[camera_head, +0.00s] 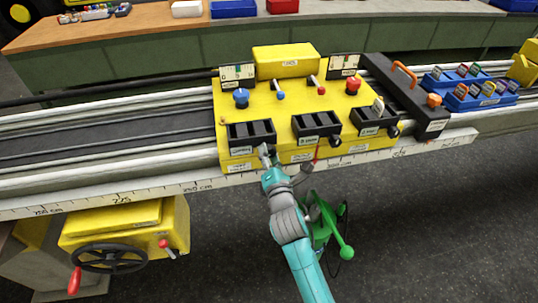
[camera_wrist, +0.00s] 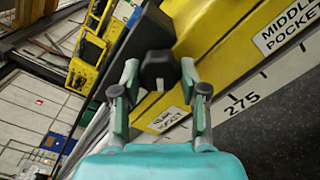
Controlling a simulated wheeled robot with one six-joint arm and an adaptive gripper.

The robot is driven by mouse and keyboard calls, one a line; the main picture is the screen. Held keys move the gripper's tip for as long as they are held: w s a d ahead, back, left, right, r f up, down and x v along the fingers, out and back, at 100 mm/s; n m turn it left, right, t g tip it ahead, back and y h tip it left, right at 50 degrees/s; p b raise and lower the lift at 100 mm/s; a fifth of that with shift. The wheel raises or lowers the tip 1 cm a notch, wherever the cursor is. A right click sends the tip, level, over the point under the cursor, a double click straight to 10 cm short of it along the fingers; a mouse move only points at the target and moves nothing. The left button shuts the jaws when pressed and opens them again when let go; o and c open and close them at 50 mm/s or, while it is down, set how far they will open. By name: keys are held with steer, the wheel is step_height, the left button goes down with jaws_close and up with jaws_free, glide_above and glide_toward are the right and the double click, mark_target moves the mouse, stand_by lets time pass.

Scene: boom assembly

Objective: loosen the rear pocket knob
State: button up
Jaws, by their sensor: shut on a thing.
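A black faceted knob (camera_wrist: 158,68) sits between my gripper's fingertips (camera_wrist: 160,80) in the wrist view. My gripper is shut on it, one finger on each side. In the head view my gripper (camera_head: 266,152) is at the front right corner of the left black pocket (camera_head: 239,142) on the yellow carriage (camera_head: 290,92); the knob there is hidden behind it. A white label (camera_wrist: 167,119) below the knob in the wrist view is too blurred to read surely.
The middle pocket (camera_head: 317,125) and right pocket (camera_head: 374,119) have black knobs (camera_head: 336,141) at their front right corners. A green-handled device (camera_head: 346,252) stands right of my arm. A scale rail (camera_head: 200,187) runs along the front. A yellow handwheel box (camera_head: 125,230) stands lower left.

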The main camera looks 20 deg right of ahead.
steer(key=n, duration=0.5)
steer(key=shift+f+n, duration=0.2)
steer(key=shift+n, duration=0.2)
stand_by(0.4)
steer(key=o, duration=1.1)
steer(key=s, duration=0.4)
steer(key=s+a, duration=0.1)
steer(key=s, duration=0.7)
steer(key=shift+a, duration=0.2)
